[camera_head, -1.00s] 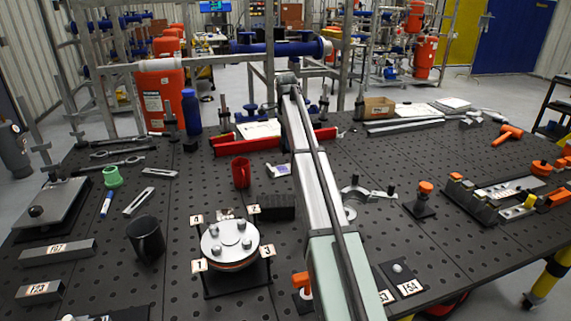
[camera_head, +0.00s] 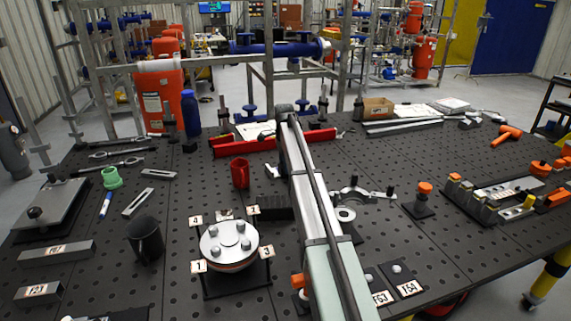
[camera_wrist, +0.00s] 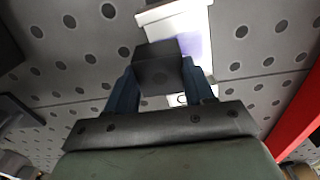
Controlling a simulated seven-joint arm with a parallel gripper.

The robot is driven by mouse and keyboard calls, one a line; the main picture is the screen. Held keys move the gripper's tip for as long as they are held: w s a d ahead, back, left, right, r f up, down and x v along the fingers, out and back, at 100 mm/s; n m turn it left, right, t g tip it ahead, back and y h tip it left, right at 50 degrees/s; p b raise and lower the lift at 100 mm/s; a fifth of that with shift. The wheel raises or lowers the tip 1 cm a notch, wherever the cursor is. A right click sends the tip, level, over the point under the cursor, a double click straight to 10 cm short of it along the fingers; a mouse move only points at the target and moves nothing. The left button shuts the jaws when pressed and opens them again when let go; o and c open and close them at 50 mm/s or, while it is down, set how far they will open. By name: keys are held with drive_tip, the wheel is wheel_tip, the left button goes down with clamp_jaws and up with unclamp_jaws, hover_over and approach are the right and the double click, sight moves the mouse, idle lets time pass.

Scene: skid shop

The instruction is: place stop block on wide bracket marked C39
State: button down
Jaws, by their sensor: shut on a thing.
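In the wrist view my gripper (camera_wrist: 160,90) is shut on a dark grey block (camera_wrist: 158,70), which fits the stop block. The block is held between two dark blue fingers, above a white and purple item (camera_wrist: 195,45). A white patch with a dark mark shows below the block, too covered to read. I cannot tell whether the block touches anything beneath it. In the head view my arm hides the gripper and the block. The edge of a small white item (camera_head: 272,171) shows left of the arm. I can read no C39 label in either view.
A red channel (camera_head: 230,147) lies behind, and a red mug (camera_head: 240,173) stands left of my arm. A round bolted flange (camera_head: 230,244) with numbered tags stands in front. A black mug (camera_head: 145,240) is farther left. A steel clamp part (camera_head: 362,191) lies right of the arm.

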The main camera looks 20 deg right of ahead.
drive_tip(key=shift+f, duration=0.1)
drive_tip(key=shift+c, duration=2.1)
unclamp_jaws()
wheel_tip(320, 180, up, 12)
drive_tip(key=shift+a, duration=0.15)
